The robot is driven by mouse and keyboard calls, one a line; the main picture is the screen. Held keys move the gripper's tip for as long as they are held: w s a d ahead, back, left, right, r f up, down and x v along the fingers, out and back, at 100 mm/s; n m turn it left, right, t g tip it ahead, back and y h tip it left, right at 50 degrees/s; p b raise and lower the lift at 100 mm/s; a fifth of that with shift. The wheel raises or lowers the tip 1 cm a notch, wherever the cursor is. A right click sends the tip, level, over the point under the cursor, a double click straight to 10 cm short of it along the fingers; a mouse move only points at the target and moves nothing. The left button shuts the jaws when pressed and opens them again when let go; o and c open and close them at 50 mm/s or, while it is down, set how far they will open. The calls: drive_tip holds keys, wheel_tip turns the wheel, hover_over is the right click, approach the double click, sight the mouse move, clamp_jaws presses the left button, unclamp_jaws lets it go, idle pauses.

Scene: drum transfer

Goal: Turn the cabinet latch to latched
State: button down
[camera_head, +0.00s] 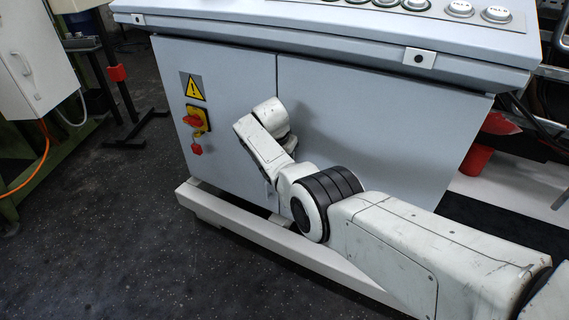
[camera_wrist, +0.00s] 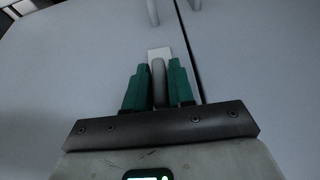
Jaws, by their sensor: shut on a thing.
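The cabinet latch (camera_wrist: 158,78) is a grey lever on a small white plate (camera_wrist: 160,52), just left of the door seam in the wrist view. My gripper (camera_wrist: 158,75) has green fingers, one on each side of the lever, and is shut on it. The lever lies lengthwise between the fingers, roughly along the seam. In the head view the cabinet (camera_head: 230,65) is grey, and my white arm reaches across its front. My gripper and the latch are hidden there behind my own wrist.
A yellow and red switch (camera_head: 196,119) and a warning sign (camera_head: 192,86) are on the left door. A console with buttons (camera_head: 415,4) overhangs the cabinet top. Grey handles (camera_wrist: 152,12) show at the wrist view's top. Dark floor (camera_head: 110,230) is open at left.

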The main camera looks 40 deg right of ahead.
drive_tip(key=shift+d, duration=0.1)
idle(0.3)
drive_tip(key=c, duration=1.1)
unclamp_jaws()
drive_tip(key=p+v, duration=0.4)
drive_tip(key=v, duration=0.6)
drive_tip(key=shift+w+r+p, duration=0.1)
drive_tip(key=shift+r+p, duration=0.25)
drive_tip(key=shift+p, duration=0.05)
